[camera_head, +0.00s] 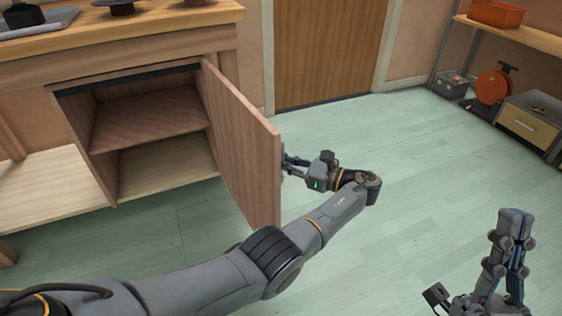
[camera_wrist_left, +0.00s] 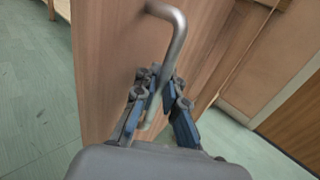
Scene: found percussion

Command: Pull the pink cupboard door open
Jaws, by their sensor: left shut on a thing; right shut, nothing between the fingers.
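The pinkish wood cupboard door (camera_head: 240,145) stands swung wide open from its cupboard, hinged on the cupboard's right side. In the left wrist view the door (camera_wrist_left: 105,60) fills the middle, with a bent metal bar handle (camera_wrist_left: 176,42) on its face. My left gripper (camera_wrist_left: 160,95) is shut on the lower part of that handle. In the head view my left gripper (camera_head: 288,168) is at the door's outer face, and the handle is hidden there. My right gripper (camera_head: 516,225) is shut and empty, above the floor at the lower right.
The open cupboard shows an inner shelf (camera_head: 150,118) and a bare bottom. A wooden worktop (camera_head: 150,30) lies above it. A shelf unit with an orange bin (camera_head: 497,13), an orange reel (camera_head: 493,87) and a drawer box (camera_head: 530,122) stands at right. The green floor between is clear.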

